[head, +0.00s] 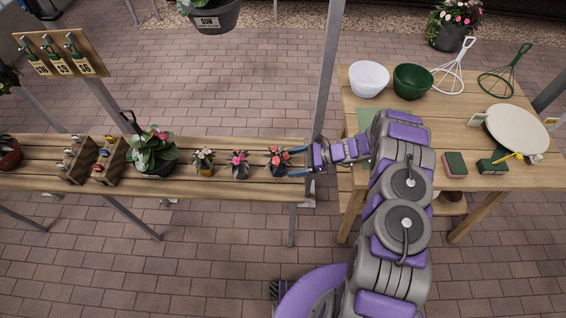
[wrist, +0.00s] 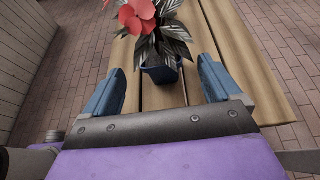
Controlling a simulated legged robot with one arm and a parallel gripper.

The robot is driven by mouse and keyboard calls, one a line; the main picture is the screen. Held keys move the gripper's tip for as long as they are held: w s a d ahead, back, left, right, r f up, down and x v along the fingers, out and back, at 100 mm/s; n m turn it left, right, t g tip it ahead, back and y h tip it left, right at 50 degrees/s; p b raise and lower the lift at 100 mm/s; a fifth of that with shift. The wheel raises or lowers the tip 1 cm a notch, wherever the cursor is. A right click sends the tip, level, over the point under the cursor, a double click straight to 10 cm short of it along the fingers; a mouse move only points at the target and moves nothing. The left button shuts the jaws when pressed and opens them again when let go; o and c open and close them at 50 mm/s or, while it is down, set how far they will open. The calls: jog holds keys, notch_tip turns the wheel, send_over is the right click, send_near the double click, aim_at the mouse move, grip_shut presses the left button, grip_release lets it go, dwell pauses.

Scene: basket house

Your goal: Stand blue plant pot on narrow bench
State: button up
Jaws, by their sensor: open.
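The blue plant pot (wrist: 160,74) holds a plant with dark striped leaves and red flowers. It stands upright on the narrow wooden bench (head: 225,188), near the bench's right end. In the head view its plant (head: 279,158) shows last in a row of small potted plants. My gripper (head: 297,162) reaches in from the right at bench height. In the wrist view its two blue fingers (wrist: 160,88) are apart, one on each side of the pot, with gaps between them and the pot. Nothing is held.
Small pots (head: 240,171) stand left of the blue one, then a larger leafy plant (head: 155,158) and wooden racks (head: 76,162). A grey post (head: 326,80) rises by the bench's right end. A table (head: 470,110) with bowls and sponges stands to the right.

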jog(key=v, duration=0.5)
jog(key=s+a+r+n+g+h, duration=0.25)
jog(key=s+r+n, duration=0.35)
jog(key=r, duration=0.6)
jog(key=s+a+r+n+g+h, duration=0.1)
jog(key=s+r+n+g+h, duration=0.2)
jog(key=s+r, duration=0.65)
jog(key=s+d+r+n+t+h, duration=0.1)
jog(key=s+d+r+n+h, duration=0.1)
jog(key=s, duration=0.6)
jog(key=s+d+r+n+t+h, duration=0.1)
jog(key=s+d+r+n+h, duration=0.2)
jog(key=s+r, duration=0.3)
jog(key=s+d+r+n+t+h, duration=0.1)
jog(key=s+d+r+n+h, duration=0.2)
jog(key=s, duration=0.7)
notch_tip(320, 180, up, 2)
jog(key=shift+r+n+p, duration=0.1)
jog(key=shift+n+p, duration=0.25)
jog(key=shift+n, duration=0.25)
